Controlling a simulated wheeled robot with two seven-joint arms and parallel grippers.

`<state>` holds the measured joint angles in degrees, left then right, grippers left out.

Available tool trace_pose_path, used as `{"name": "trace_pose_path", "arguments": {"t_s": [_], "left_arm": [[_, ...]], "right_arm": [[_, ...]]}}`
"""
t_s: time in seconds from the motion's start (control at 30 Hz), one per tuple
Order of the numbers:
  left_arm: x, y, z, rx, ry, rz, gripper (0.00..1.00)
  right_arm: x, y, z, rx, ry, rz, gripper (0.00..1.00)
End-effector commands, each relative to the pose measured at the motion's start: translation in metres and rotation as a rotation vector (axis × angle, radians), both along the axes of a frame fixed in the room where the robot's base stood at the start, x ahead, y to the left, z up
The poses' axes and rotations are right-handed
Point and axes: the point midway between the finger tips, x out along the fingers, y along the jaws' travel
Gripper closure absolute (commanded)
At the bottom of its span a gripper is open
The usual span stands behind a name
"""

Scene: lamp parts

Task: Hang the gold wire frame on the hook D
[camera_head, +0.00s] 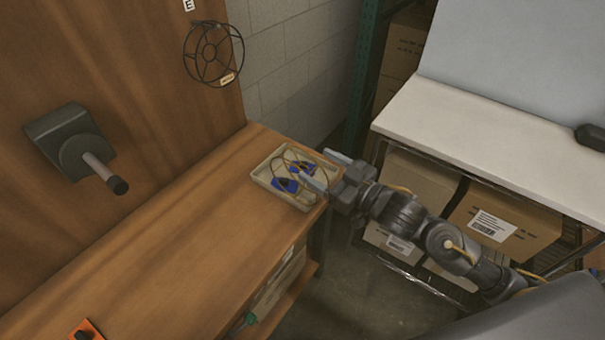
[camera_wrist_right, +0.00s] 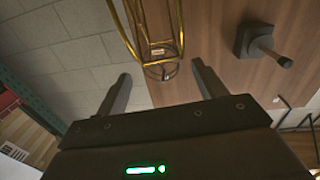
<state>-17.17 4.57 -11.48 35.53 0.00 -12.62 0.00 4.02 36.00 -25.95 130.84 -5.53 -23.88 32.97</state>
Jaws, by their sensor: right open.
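The gold wire frame (camera_wrist_right: 153,35) shows in the right wrist view as long gold bars, beyond the fingertips and cut off by the top edge. In the head view, thin gold curved wires (camera_head: 284,160) cross the tray; I cannot tell whether they belong to this frame. My right gripper (camera_head: 318,172) is open at the tray's right side; its fingers show apart and empty in the right wrist view (camera_wrist_right: 160,88). A dark hook with a grey peg (camera_head: 98,170) sticks out of the wooden wall, bare. No letter D is readable. My left gripper is out of view.
A shallow tray (camera_head: 262,181) with blue objects (camera_head: 286,185) sits at the wooden bench's far end. A dark round wire frame (camera_head: 212,55) hangs by label E (camera_head: 188,5). An orange item (camera_head: 88,330) lies at the front. The bench middle is clear. Boxes (camera_head: 505,215) fill the right shelf.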

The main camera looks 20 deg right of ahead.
Motion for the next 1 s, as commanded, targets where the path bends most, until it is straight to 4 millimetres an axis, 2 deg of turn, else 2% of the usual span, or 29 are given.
{"name": "trace_pose_path", "arguments": {"t_s": [0.33, 0.67, 1.0], "left_arm": [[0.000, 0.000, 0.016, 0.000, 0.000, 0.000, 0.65], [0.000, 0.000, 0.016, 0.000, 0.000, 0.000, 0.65], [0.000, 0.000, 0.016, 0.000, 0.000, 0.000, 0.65]], "right_arm": [[0.034, 0.029, 0.002, 0.001, 0.000, -0.002, 0.30], [0.039, 0.033, 0.000, 0.001, 0.001, 0.000, 0.30], [0.039, 0.033, 0.000, 0.001, 0.001, -0.001, 0.74]]}}
